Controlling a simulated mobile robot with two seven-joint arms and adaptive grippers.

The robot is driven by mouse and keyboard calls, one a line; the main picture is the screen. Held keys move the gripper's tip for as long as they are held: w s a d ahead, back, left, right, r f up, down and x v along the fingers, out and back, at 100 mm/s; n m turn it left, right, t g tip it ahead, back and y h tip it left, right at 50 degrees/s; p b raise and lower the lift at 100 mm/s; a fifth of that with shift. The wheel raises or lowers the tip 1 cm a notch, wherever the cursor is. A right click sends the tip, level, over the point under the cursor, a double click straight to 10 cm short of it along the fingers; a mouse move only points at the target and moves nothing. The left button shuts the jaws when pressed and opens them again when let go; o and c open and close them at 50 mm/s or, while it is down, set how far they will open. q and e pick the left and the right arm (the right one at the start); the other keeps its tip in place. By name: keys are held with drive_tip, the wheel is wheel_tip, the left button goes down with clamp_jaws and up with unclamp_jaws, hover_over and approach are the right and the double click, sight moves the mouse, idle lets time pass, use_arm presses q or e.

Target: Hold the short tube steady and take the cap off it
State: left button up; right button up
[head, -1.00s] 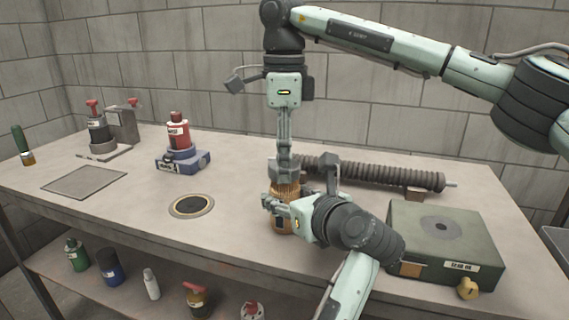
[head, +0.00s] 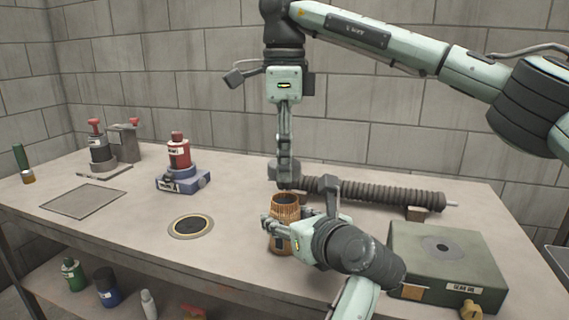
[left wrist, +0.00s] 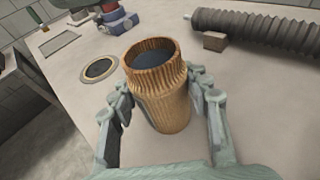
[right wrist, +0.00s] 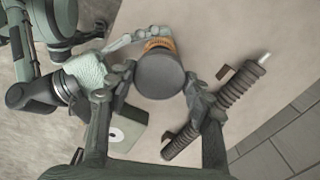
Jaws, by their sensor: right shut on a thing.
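The short tube (head: 284,228) is copper-coloured and ribbed, upright on the table, its dark open top showing. In the left wrist view the tube (left wrist: 165,100) stands between the fingers of my left gripper (left wrist: 160,95), which touch its sides. My left gripper (head: 280,225) reaches it from the right in the head view. My right gripper (head: 284,165) points down above the tube, shut on the dark grey cap (head: 279,172). The cap (right wrist: 160,76) fills the space between the fingers in the right wrist view and hides most of the tube. The cap is clear of the tube's rim.
A long ribbed dark tube (head: 375,193) lies on supports behind. A green box (head: 447,262) stands at the right. A round ringed plate (head: 191,227) is set left of the short tube. A red bottle on a blue base (head: 180,165) and a flat grey plate (head: 83,202) lie farther left.

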use_arm(q)
drive_tip(key=o, duration=0.5)
